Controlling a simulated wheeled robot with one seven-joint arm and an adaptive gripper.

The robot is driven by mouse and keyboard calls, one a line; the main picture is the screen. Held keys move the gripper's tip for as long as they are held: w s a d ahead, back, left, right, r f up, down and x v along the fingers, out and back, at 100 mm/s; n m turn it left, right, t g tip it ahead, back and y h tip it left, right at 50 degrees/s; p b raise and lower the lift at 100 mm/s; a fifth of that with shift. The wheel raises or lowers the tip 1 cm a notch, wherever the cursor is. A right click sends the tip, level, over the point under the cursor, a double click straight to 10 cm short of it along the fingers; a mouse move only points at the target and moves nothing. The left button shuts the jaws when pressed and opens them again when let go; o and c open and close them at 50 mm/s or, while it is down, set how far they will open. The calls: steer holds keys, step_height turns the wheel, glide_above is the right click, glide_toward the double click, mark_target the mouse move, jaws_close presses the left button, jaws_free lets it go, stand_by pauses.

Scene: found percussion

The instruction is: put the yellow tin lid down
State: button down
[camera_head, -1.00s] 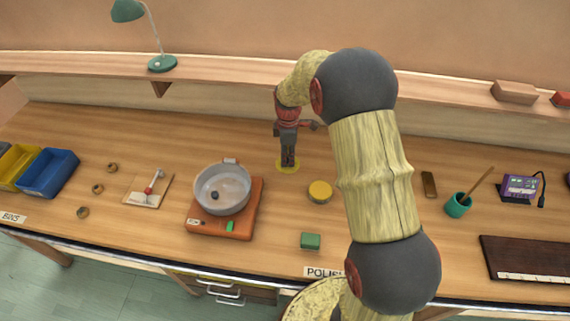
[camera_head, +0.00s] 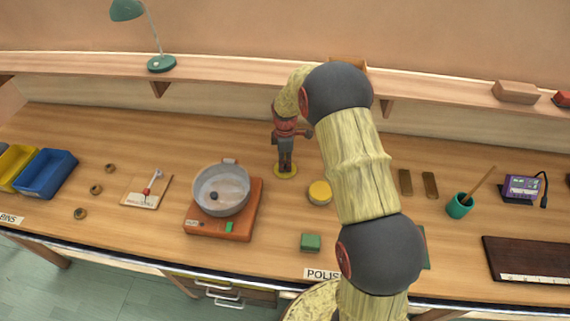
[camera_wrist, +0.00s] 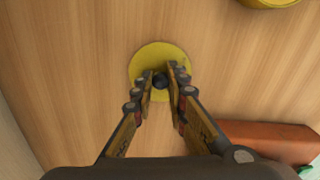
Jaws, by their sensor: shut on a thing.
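The yellow tin lid (camera_head: 278,176) is a flat round disc below my gripper (camera_head: 287,165) in the head view. In the wrist view the lid (camera_wrist: 149,53) lies under the fingertips, with a dark knob at its middle. My gripper (camera_wrist: 163,76) is shut on that knob and points down. The lid looks level and very close to the wooden bench top; I cannot tell whether it touches. The fingers hide part of the lid in both views.
A round yellow tin (camera_head: 320,191) stands just right of the lid. An orange hot plate (camera_head: 241,222) with a grey pan (camera_head: 235,198) stands to the front left. A green block (camera_head: 310,242) lies in front. The bench around the lid is bare.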

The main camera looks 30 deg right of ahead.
steer(key=c, duration=1.8)
jaws_free()
steer(key=shift+f, duration=0.1)
steer(key=shift+o, duration=0.2)
step_height(320, 180, up, 13)
steer(key=p, duration=0.2)
step_height(320, 180, up, 10)
steer(key=m+t, duration=0.1)
steer(key=m, duration=0.2)
glide_above(285, 165)
steer(key=s+a, duration=0.4)
steer(key=s, duration=0.1)
steer(key=s+a+r+m+t, duration=0.25)
steer(key=s+r, duration=0.35)
steer(key=s, duration=0.3)
steer(key=s+a+r+m+t, duration=0.1)
steer(key=s+a+r+m, duration=0.35)
steer(key=s, duration=0.45)
steer(key=s+a+m+t, duration=0.1)
steer(key=s+m, duration=0.2)
steer(key=s, duration=0.6)
steer(key=shift+a+r, duration=0.2)
